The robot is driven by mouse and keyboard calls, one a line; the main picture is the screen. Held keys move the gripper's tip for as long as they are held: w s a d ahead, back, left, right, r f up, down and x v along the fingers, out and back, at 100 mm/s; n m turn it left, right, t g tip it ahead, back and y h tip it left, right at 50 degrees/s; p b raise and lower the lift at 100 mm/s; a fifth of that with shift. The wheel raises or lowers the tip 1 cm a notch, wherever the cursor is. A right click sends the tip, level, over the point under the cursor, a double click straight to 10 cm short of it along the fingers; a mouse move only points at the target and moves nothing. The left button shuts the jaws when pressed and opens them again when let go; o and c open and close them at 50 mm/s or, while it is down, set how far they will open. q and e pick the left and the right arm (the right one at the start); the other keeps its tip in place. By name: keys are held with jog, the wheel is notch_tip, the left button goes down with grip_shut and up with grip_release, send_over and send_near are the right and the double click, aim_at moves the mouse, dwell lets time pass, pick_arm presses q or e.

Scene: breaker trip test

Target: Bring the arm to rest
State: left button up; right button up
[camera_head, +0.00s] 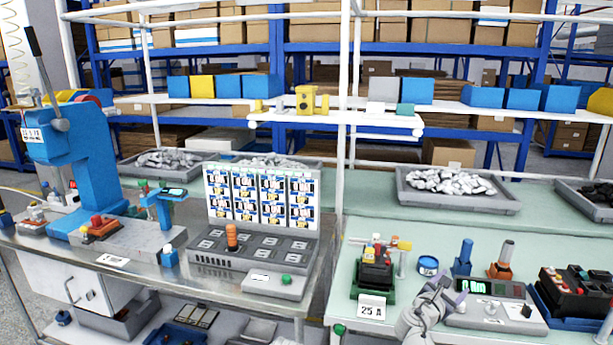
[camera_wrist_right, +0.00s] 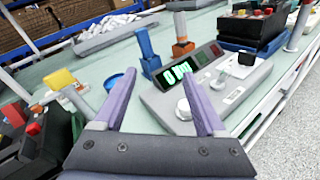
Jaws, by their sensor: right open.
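My right gripper (camera_head: 447,291) is at the lower right of the head view, in front of and over the left part of a grey test unit (camera_head: 480,313) with a green digital display. In the right wrist view its two purple fingers (camera_wrist_right: 160,100) are spread apart with nothing between them. The test unit (camera_wrist_right: 165,105) lies beyond the fingers, with a white knob (camera_wrist_right: 184,109) close to the right finger. Whether the finger touches the knob I cannot tell. My left gripper is not in view.
A breaker fixture (camera_head: 375,272) with a "25 A" card (camera_head: 371,307) stands left of my gripper. A blue round tub (camera_head: 428,266), a blue post (camera_head: 463,257) and an orange-brown post (camera_head: 502,260) stand behind it. A dark breaker tray (camera_head: 570,300) is at the right.

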jog(key=s+a+f+m+g+p, duration=0.1)
jog(key=a+m, duration=0.1)
jog(key=s+a+f+m+g+y+p, duration=0.1)
jog(key=a+m, duration=0.1)
jog(key=s+a+f+m+g+y+p, duration=0.1)
jog(key=a+m, duration=0.1)
jog(key=m, duration=0.1)
jog(key=shift+s+f, duration=0.1)
jog(key=shift+s, duration=0.1)
jog(key=s+a+f+m+g+y+p, duration=0.3)
jog(key=s+a+m, duration=0.3)
jog(key=s+a, duration=0.3)
jog(key=s+a+f+m+g+y+p, duration=0.3)
jog(key=s+a+m+g+y, duration=0.2)
jog(key=s+a, duration=0.5)
jog(key=a+m+y, duration=0.1)
jog(key=a, duration=0.5)
jog(key=shift+s+a+g+p, duration=0.15)
jog(key=shift+a+g+p, duration=0.15)
jog(key=shift+a, duration=0.05)
